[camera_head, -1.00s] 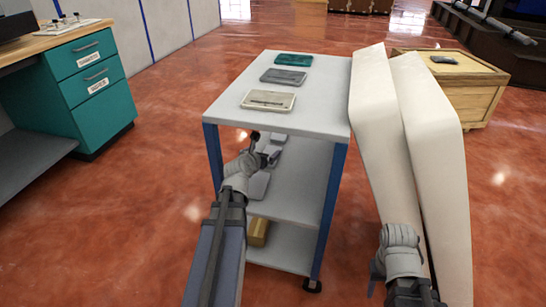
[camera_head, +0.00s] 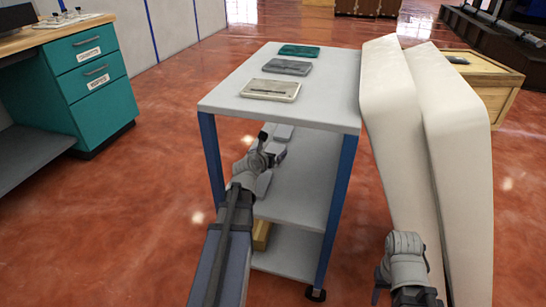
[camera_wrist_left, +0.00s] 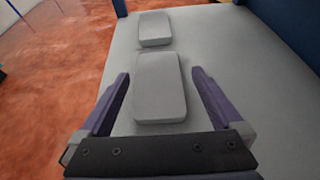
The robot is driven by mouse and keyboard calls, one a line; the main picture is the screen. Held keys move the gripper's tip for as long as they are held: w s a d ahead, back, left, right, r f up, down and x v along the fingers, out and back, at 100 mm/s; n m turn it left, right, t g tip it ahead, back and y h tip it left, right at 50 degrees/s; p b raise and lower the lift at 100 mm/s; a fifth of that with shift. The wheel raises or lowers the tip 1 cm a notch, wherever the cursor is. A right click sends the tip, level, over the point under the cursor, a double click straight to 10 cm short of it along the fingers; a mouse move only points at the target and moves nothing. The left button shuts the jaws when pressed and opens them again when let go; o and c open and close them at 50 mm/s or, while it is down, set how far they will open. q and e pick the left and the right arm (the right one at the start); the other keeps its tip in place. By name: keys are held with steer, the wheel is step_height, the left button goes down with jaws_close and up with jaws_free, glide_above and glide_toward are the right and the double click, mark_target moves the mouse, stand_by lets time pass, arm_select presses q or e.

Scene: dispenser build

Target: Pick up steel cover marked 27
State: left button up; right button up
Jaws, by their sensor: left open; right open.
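Grey, round-cornered covers lie flat on the cart's middle shelf. In the left wrist view a nearer grey cover (camera_wrist_left: 160,88) lies between the finger lines, and a farther grey cover (camera_wrist_left: 155,28) lies beyond it. No number 27 is readable on either. In the head view one cover (camera_head: 283,132) shows behind my left gripper and another (camera_head: 264,185) beside the wrist. My left gripper (camera_head: 270,146) is open and empty, over the shelf at its left side. The fingers (camera_wrist_left: 160,92) flank the nearer cover. My right gripper (camera_head: 380,286) is low at the right, open, its fingers mostly hidden.
The cart's white top (camera_head: 315,112) overhangs the shelf, with a blue post (camera_head: 211,160) close to my left arm. Three plates, cream (camera_head: 270,89), grey (camera_head: 287,67) and green (camera_head: 299,51), lie on top. White panels (camera_head: 400,130) stand right of the cart. Floor is clear at left.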

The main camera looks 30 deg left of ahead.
mark_target(276, 146)
arm_select(q)
steer(key=shift+a+b+x, duration=0.2)
steer(key=shift+b+x, duration=0.8)
steer(key=shift+x, duration=1.7)
steer(key=shift+s, duration=0.1)
steer(key=c, duration=1.3)
steer(key=shift+r, duration=0.2)
step_height(276, 146, up, 10)
steer(key=p, duration=1)
steer(key=shift+f, duration=0.15)
